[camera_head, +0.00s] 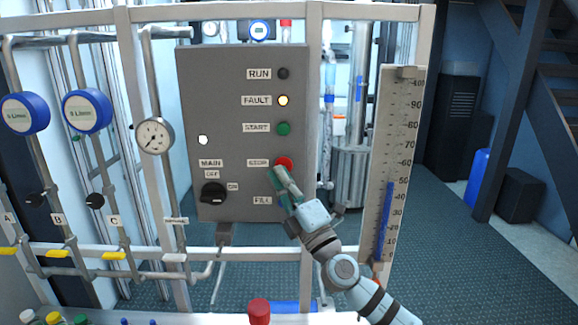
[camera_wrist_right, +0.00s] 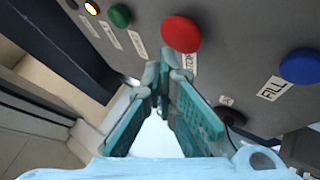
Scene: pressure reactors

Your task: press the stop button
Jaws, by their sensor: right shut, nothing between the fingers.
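The stop button is a red round button (camera_head: 284,163) on the grey control panel (camera_head: 225,100), beside a label reading STOP. It also shows in the right wrist view as a large red disc (camera_wrist_right: 181,34). My right gripper (camera_head: 277,172) is shut and empty, with its fingertips right by the lower left of the red button. In the wrist view its fingertips (camera_wrist_right: 163,62) appear just below the button; I cannot tell whether they touch it. The gripper covers the area of the fill button in the head view. My left gripper is not in view.
Above are the green start button (camera_head: 283,128), the lit fault lamp (camera_head: 283,100) and the dark run lamp (camera_head: 283,74). A blue button (camera_wrist_right: 300,66) sits by the FILL label. A black main switch (camera_head: 213,193) is lower left. A level gauge (camera_head: 397,150) stands right.

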